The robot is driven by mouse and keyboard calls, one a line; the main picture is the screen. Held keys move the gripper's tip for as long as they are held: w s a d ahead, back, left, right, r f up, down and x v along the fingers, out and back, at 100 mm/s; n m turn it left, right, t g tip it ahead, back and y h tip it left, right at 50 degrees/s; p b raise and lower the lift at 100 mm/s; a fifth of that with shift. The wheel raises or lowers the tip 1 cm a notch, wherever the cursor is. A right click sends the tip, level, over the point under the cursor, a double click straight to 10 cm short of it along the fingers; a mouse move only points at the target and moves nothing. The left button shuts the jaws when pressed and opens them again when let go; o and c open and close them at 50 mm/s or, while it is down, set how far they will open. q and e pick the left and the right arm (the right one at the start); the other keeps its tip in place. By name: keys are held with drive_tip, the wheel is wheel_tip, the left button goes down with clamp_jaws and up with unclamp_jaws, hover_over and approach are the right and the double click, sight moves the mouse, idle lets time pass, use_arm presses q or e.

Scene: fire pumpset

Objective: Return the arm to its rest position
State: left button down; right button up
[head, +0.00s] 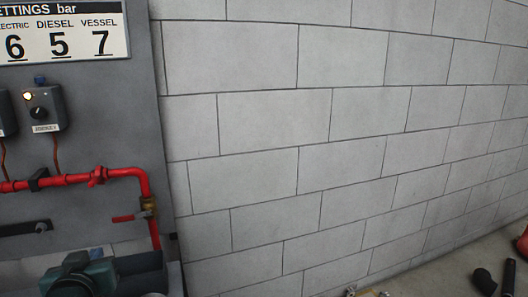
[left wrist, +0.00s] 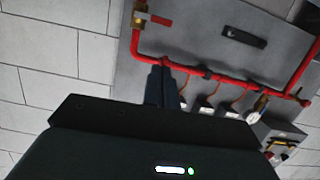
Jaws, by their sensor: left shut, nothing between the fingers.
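My left gripper (left wrist: 162,72) shows in the left wrist view with its two dark fingers close together, shut and empty. Behind the fingertips is the red pipe (left wrist: 185,68) on the grey panel; I cannot tell the exact gap. In the head view, the left gripper (head: 77,262) is the dark teal shape low at the left, below the red pipe (head: 70,180). Most of the left arm is out of view. My right gripper is not in view.
The grey panel (head: 95,110) carries a settings sign (head: 62,32), a switch box (head: 45,108) and a brass valve (head: 149,206) with a red lever. A block wall (head: 330,150) fills the right. Dark parts (head: 484,281) lie on the floor at the lower right.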

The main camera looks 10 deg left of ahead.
use_arm(q)
drive_tip(key=d+f+m+h, duration=0.4)
drive_tip(key=d+f+m, duration=0.1)
drive_tip(key=d+f, duration=0.5)
drive_tip(key=s+d+f+m+g+h, duration=0.2)
drive_tip(key=s+d+f+m+h, duration=0.2)
drive_tip(key=s+d+f, duration=0.9)
wheel_tip(320, 180, down, 4)
drive_tip(key=d+h, duration=0.2)
drive_tip(key=shift+d+g+h, duration=0.3)
drive_tip(key=shift+d+g, duration=0.05)
drive_tip(key=shift+g, duration=0.05)
drive_tip(key=shift+s+a, duration=0.15)
